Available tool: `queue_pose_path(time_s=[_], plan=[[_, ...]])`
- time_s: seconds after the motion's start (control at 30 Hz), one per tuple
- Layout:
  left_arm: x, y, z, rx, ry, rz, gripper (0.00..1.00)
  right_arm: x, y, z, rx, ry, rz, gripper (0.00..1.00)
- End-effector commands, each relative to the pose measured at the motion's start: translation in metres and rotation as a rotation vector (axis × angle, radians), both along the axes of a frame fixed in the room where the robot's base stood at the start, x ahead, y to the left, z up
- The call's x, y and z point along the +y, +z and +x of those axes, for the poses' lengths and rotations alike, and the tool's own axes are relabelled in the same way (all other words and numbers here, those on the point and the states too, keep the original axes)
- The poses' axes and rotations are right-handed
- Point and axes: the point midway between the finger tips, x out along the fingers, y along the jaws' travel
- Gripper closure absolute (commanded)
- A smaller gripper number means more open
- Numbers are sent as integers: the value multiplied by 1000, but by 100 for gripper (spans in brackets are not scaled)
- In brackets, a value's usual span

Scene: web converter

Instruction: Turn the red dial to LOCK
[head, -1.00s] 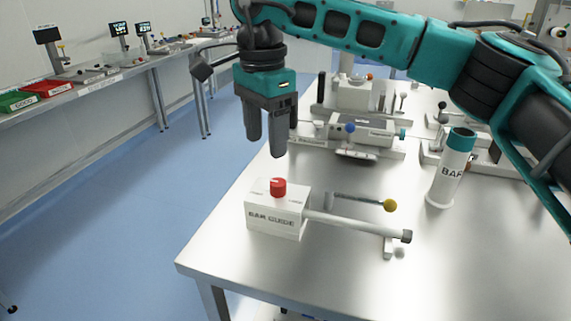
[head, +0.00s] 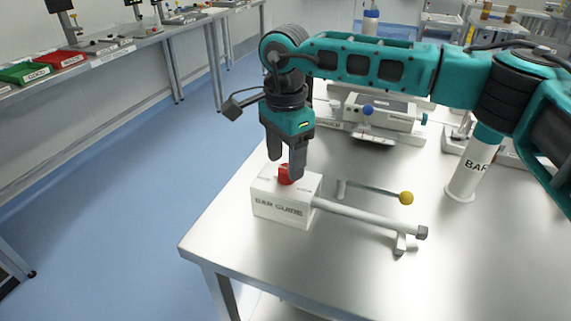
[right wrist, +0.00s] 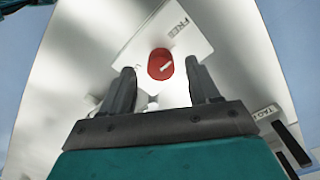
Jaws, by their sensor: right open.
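The red dial (head: 284,176) sits on top of the white box marked BAR GUIDE (head: 268,207), near the table's left edge. My right gripper (head: 285,166) is open and points down just above the dial, partly covering it in the head view. In the right wrist view the dial (right wrist: 156,58) shows a pale pointer line, slanted. It appears between and slightly beyond my two spread fingertips (right wrist: 160,70), with no clear contact. A FREE label (right wrist: 179,27) reads on the box top; a LOCK label is not readable. My left gripper is out of view.
A white bar (head: 365,217) runs right from the box, and a thin lever with a yellow ball (head: 406,198) lies behind it. A white BAR cylinder (head: 467,175) stands to the right. A device with a blue knob (head: 367,110) stands behind. The front table is clear.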

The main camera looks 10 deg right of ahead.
Motion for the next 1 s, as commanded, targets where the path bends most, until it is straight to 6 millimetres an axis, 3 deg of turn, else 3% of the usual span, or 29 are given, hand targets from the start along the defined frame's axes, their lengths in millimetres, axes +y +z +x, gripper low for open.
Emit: queue_pose_path(time_s=[0.2, 0.53, 1.0], plan=[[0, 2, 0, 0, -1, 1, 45, 0, -22, 0, -1, 0, 1, 39], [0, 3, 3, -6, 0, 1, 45, 0, -25, 0, -1, 0, 0, 39], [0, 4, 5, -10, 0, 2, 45, 0, -25, 0, -1, 0, 2, 83]])
